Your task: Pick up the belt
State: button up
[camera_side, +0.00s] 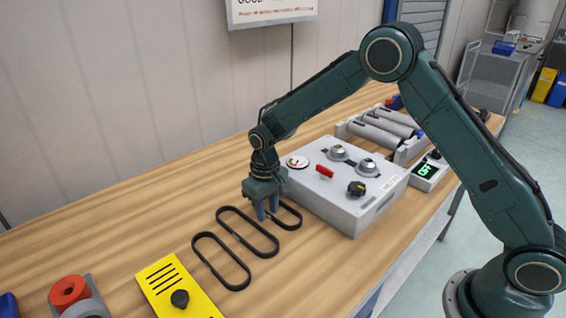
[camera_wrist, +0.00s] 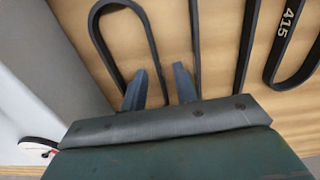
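Three black looped belts lie flat on the wooden bench in the side view: a left one (camera_side: 235,288), a middle one (camera_side: 268,256) and a right one (camera_side: 297,212) beside the grey control box. My gripper (camera_side: 268,212) points down, open, over the right belt and hides part of it. In the wrist view my gripper (camera_wrist: 160,80) has its two fingers apart, on either side of one strand of that belt (camera_wrist: 149,35). The middle belt (camera_wrist: 194,30) runs just right of the right finger. The left belt (camera_wrist: 290,40) shows "415". Finger contact with the bench cannot be told.
The grey control box (camera_side: 345,205) with knobs and a red switch stands close to the right of my gripper. A yellow plate (camera_side: 165,280) and a red round part (camera_side: 69,290) lie at the front left. A roller unit (camera_side: 385,128) stands behind the box. The bench's back left is clear.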

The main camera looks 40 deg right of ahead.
aim_at(267, 213)
jog(key=shift+c, duration=0.4)
grip_shut()
jog(key=shift+r, duration=0.1)
notch_tip(267, 213, up, 20)
dwell(0.5)
dwell(0.5)
